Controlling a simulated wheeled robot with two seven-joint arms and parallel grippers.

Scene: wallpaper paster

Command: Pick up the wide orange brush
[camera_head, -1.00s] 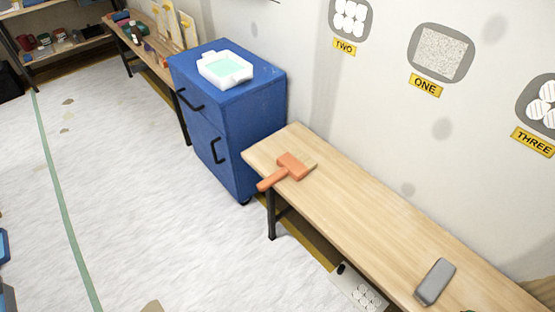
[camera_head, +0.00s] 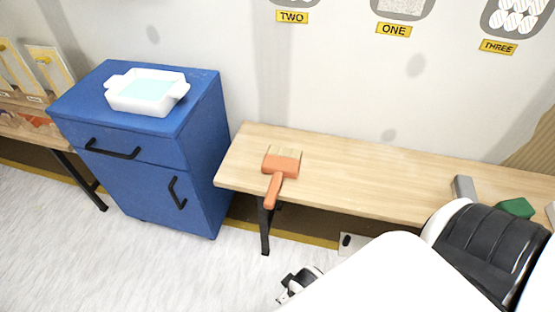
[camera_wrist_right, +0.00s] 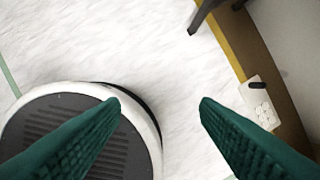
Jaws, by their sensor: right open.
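The wide orange brush (camera_head: 280,172) lies on the left end of the wooden bench in the head view. Its bristles point to the wall and its handle sticks out over the front edge. My right gripper (camera_head: 290,284) shows partly at the bottom of the head view, below the bench and apart from the brush. In the right wrist view, its two green fingers (camera_wrist_right: 160,104) are spread wide with nothing between them. The brush is not in the right wrist view. My left gripper is not in view.
The wooden bench (camera_head: 335,165) stands along the wall. A blue cabinet (camera_head: 140,150) with a white tray (camera_head: 148,108) on top stands left of it. A grey block (camera_head: 465,188) and a green block (camera_head: 516,208) lie on the bench's right part. The floor in front is clear.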

